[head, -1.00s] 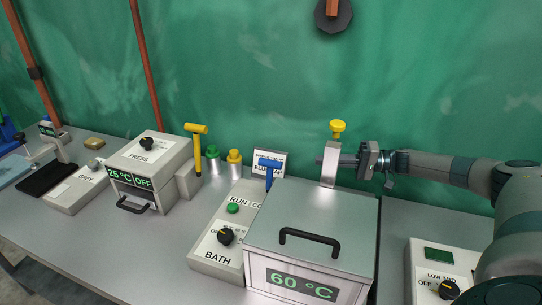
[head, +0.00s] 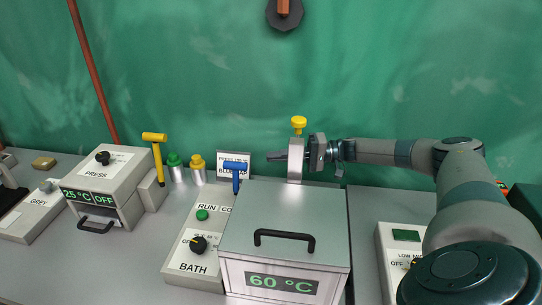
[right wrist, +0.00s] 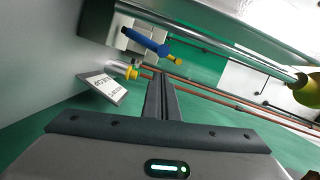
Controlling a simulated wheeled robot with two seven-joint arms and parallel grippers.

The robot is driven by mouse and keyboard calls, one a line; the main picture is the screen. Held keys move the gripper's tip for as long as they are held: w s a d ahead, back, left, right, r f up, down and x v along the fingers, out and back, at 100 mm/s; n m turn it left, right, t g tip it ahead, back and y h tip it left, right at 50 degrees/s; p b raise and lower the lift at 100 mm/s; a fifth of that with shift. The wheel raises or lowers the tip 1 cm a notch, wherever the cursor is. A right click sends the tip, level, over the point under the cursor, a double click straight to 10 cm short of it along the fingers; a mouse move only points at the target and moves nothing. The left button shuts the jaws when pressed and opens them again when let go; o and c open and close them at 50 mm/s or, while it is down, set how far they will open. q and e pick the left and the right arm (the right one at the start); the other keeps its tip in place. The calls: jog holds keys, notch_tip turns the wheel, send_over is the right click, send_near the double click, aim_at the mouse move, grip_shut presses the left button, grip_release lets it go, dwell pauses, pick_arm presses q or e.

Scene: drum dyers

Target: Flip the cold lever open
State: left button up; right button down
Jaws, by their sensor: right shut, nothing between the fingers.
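The blue T-handled lever (head: 236,170) stands upright at the back left of the steel bath box, its crossbar on top. It also shows in the right wrist view (right wrist: 143,40), above the fingertips. My right gripper (head: 276,157) is shut and empty. Its fingers point left, passing behind the grey post with the yellow knob, and their tips are a short gap right of the blue lever. The shut fingers also show in the right wrist view (right wrist: 160,98). No lever label is readable as cold. My left gripper is out of view.
The yellow knob (head: 298,122) tops a post at the bath's back edge, close to my right gripper. A white sign (head: 233,158) stands behind the blue lever. A yellow lever (head: 156,150) and two capped bottles stand to the left. The bath handle (head: 284,237) is in front.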

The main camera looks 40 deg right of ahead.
aim_at(236, 179)
jog(key=p+x, duration=0.3)
jog(key=x, duration=0.6)
jog(key=shift+p, duration=0.35)
